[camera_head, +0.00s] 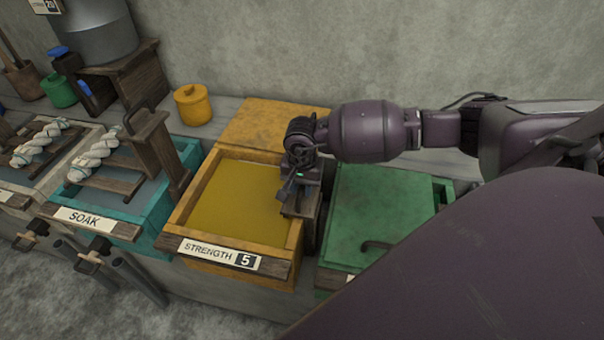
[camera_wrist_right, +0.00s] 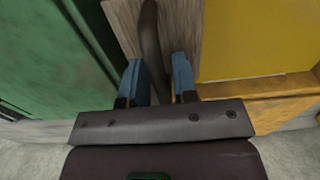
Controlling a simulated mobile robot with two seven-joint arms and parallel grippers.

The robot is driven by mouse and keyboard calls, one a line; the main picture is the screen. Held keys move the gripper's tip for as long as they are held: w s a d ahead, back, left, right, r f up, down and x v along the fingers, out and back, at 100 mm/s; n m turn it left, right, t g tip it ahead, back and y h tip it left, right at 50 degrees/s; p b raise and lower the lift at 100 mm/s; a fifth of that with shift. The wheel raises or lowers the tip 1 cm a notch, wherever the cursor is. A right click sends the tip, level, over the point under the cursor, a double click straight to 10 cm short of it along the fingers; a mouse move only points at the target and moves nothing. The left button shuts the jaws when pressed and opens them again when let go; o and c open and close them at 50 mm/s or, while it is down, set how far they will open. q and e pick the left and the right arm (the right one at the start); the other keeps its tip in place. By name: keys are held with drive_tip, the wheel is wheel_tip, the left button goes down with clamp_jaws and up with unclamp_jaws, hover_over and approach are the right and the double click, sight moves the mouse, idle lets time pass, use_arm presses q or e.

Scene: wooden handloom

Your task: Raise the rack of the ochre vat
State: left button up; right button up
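The ochre vat (camera_head: 282,236) stands in the middle of the head view, full of flat ochre dye and labelled STRENGTH 5. No yarn shows above its liquid. A wooden post (camera_head: 311,222) stands at its right side, beside the green vat; the wrist view shows wood (camera_wrist_right: 184,28) with a dark curved handle (camera_wrist_right: 150,32) in front. My right gripper (camera_head: 292,190) is at this post. In the wrist view, its two blue fingers (camera_wrist_right: 159,72) are on either side of the handle; whether they grip it is unclear. My left gripper is not in view.
A green lidded vat (camera_head: 385,200) is close on the right. The teal SOAK vat (camera_head: 150,222) on the left has a raised wooden post (camera_head: 158,150) and twisted white yarn (camera_head: 93,158). A yellow pot (camera_head: 193,104) stands behind on the ledge.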

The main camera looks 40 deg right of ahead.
clamp_jaws()
